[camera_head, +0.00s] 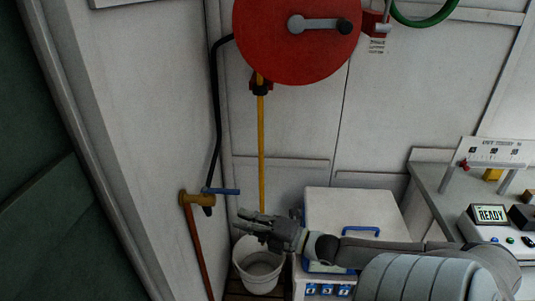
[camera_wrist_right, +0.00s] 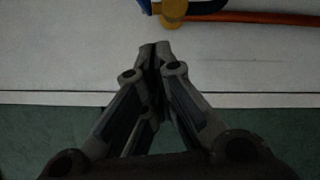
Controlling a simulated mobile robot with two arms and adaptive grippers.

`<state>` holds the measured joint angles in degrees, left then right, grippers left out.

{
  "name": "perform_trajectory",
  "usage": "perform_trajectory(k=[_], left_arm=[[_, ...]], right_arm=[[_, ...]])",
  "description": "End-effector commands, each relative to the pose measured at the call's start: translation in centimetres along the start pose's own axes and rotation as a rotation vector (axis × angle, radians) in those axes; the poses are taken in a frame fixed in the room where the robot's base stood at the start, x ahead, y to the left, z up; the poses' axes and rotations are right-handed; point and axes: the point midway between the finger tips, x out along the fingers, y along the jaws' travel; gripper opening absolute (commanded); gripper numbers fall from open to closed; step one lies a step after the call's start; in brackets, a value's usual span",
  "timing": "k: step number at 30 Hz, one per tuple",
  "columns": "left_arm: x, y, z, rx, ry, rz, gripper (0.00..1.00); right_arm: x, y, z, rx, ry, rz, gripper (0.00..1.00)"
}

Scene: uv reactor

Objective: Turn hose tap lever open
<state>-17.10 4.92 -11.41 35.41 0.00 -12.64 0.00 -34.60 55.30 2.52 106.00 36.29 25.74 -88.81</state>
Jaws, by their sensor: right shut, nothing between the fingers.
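The hose tap is a brass valve (camera_head: 190,198) on a copper pipe by the left wall corner. Its blue lever (camera_head: 221,191) points right, roughly level in the picture. A black hose (camera_head: 215,120) runs from the tap up to the red reel. My right gripper (camera_head: 241,219) is right of and a little below the lever tip, apart from it. In the right wrist view the gripper (camera_wrist_right: 155,48) is shut and empty, its fingertips pointing up. The brass tap (camera_wrist_right: 172,12) and a bit of blue show at the top edge there, beyond the fingertips. My left gripper is not in view.
The red hose reel (camera_head: 290,60) hangs on the wall above, with a yellow hose (camera_head: 262,150) hanging down. A white bucket (camera_head: 242,272) stands below my gripper. A white box with a blue handle (camera_head: 355,208) and a bench with a READY display (camera_head: 488,215) are at right.

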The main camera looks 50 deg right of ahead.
Motion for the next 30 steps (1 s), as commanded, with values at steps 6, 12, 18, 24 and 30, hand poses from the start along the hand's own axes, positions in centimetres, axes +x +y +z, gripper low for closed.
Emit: perform_trajectory(k=[6,12,18,24,30], left_arm=[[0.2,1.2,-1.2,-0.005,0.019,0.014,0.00],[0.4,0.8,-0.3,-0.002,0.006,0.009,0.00],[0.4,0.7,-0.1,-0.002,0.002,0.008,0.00],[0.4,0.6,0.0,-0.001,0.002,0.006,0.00],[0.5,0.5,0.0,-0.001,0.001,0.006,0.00]], right_arm=[[-2.8,-0.2,0.1,0.002,0.001,-0.004,0.00],[-4.9,-0.2,0.4,0.003,0.001,-0.002,0.00],[-6.0,-0.2,0.5,0.001,0.001,-0.001,0.00],[-6.2,-0.1,0.5,0.001,0.001,0.000,0.00],[-6.8,-2.1,1.2,0.033,-0.029,-0.038,0.00]])
